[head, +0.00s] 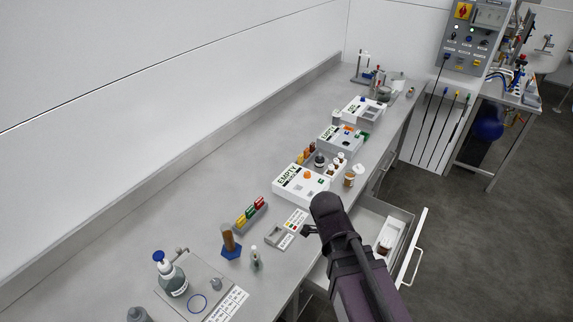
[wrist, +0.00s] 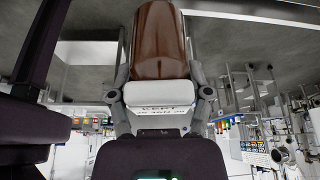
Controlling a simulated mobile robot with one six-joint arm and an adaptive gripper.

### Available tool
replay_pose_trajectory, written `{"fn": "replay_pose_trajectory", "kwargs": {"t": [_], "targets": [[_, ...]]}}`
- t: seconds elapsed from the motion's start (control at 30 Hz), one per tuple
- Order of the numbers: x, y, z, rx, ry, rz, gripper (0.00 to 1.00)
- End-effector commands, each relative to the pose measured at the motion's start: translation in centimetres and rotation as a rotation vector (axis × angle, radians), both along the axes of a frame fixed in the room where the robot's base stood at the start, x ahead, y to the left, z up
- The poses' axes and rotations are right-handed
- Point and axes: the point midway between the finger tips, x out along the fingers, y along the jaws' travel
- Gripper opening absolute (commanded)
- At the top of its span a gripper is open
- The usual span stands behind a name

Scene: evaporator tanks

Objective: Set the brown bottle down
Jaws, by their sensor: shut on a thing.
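A brown bottle (wrist: 159,38) with a white band (wrist: 158,92) at its near end fills the top middle of the wrist view. My gripper (wrist: 159,70) is shut on it, with one finger on each side. In the head view my gripper (head: 309,230) is at the front edge of the long grey bench (head: 215,185), above or beside the open drawer (head: 402,216). I cannot make out the held bottle in the head view; my arm seems to hide it.
White boxes, one marked EMPTY (head: 300,186), stand along the bench with small bottles. A rack of coloured items (head: 250,212), a blue-based cylinder (head: 230,245) and a wash bottle (head: 170,277) stand nearer. Bare bench lies behind them.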

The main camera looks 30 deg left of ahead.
Motion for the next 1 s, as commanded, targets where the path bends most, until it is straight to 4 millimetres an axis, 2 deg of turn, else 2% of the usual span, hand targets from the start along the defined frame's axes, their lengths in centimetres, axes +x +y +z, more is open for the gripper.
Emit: {"fn": "replay_pose_trajectory", "kwargs": {"t": [1.0], "targets": [[9.4,2.8,-7.3,0.004,0.002,1.295,0.09]]}}
